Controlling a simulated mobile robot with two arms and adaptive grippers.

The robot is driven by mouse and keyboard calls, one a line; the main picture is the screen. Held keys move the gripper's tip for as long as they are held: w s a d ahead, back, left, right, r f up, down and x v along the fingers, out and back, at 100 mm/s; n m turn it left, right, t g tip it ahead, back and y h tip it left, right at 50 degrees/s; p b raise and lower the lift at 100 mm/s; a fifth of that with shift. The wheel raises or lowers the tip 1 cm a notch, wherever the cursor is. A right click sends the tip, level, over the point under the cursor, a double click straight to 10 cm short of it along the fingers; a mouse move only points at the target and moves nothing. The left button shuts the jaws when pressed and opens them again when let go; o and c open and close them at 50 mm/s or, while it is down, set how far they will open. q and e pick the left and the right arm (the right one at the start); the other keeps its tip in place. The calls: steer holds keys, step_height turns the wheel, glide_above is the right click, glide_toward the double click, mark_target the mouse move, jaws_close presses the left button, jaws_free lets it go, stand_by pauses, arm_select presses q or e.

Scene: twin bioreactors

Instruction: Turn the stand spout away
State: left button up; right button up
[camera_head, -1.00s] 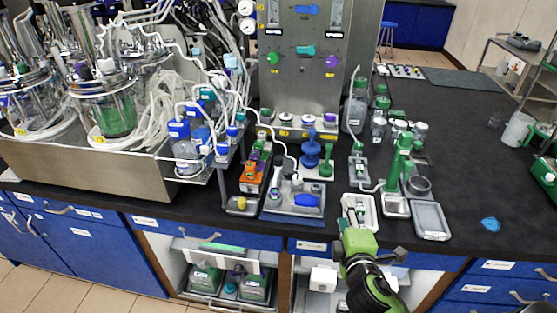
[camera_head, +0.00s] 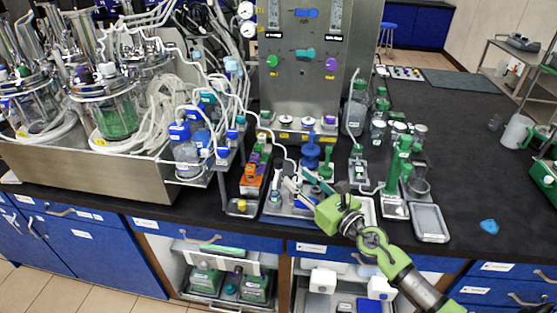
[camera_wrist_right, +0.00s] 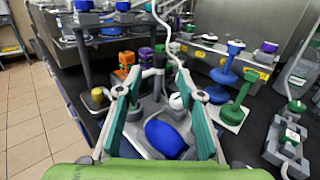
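My right gripper (camera_head: 303,183) is open, its two teal-padded fingers reaching over a grey tray (camera_head: 272,213) at the front of the bench. In the right wrist view, the open gripper (camera_wrist_right: 159,78) has a slim post with a green top (camera_wrist_right: 160,60) between its fingertips, and contact cannot be told. A white rounded piece (camera_wrist_right: 176,101) and a blue oval part (camera_wrist_right: 165,138) sit on the tray below. A white tube (camera_wrist_right: 160,22) runs down towards the post. I cannot tell which part is the spout. A green stand (camera_head: 399,165) is farther right. My left gripper is out of view.
An orange and purple block module (camera_head: 252,180) stands just left of the tray. Blue (camera_head: 311,152) and green (camera_head: 327,168) knobbed parts stand behind it. A grey shallow tray (camera_head: 430,222) lies to the right. The bench at far right is mostly clear.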

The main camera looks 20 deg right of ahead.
mark_target(281, 164)
steer(key=x, duration=1)
steer(key=shift+w, duration=0.25)
jaws_close()
